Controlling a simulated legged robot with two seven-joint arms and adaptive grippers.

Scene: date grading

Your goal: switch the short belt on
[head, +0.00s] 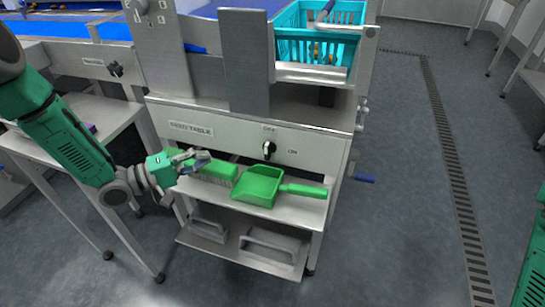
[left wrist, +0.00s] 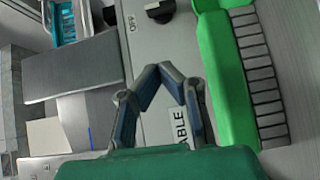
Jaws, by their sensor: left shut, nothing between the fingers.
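A black rotary knob (head: 268,149) sits on the pale front panel (head: 215,133) labelled "FEED TABLE". OFF is marked above it and ON to its right; its pointer looks upright, towards OFF. It also shows at the top of the left wrist view (left wrist: 160,10). A second dark knob (head: 115,69) is on the frame at the left, its label too small to read. I cannot tell which one serves the short belt. My left gripper (head: 203,158) is shut and empty, in front of the panel's lower left, left of the feed-table knob. My right gripper is out of view.
A green brush (head: 217,171) and green dustpan (head: 258,187) lie on the shelf below the panel, close to my left gripper. A turquoise basket (head: 290,49) stands above. A blue belt (head: 60,53) runs at the upper left. The floor at right is clear.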

